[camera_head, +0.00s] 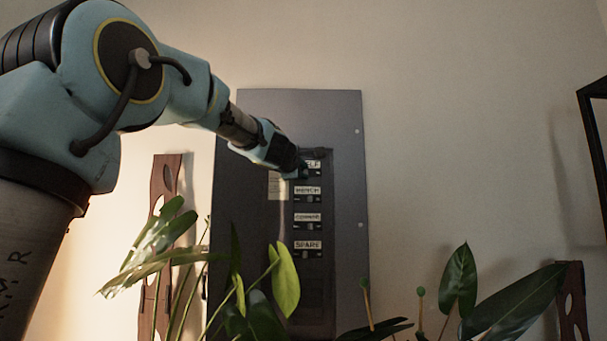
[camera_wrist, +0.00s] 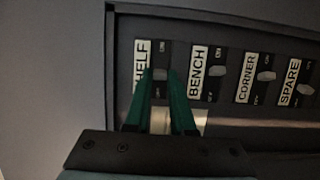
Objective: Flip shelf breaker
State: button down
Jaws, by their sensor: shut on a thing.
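The shelf breaker is the top one in the grey breaker panel (camera_head: 345,115); its label (camera_head: 313,165) is partly covered by my gripper in the head view. My gripper (camera_head: 298,173) reaches the panel from the left. In the wrist view my two green fingers (camera_wrist: 161,76) are closed around the small shelf toggle (camera_wrist: 160,74), one on each side. The left finger covers part of the SHELF label (camera_wrist: 141,60). ON and OFF marks sit at either end of the toggle's slot; I cannot tell which way the toggle lies.
Below it are the bench (camera_head: 307,190), corner (camera_head: 307,217) and spare (camera_head: 308,245) breakers, close together. Plant leaves (camera_head: 286,280) rise before the panel's lower part. More leaves (camera_head: 459,280) stand right. A dark frame (camera_head: 592,130) is at the right edge.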

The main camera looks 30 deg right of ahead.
jog(key=shift+f, duration=0.1)
jog(key=c, duration=0.8)
grip_release()
jog(key=shift+o, duration=0.2)
jog(key=b+v, duration=0.2)
jog(key=v, duration=0.8)
jog(key=shift+s+a, duration=0.25)
jog(key=shift+s, duration=0.05)
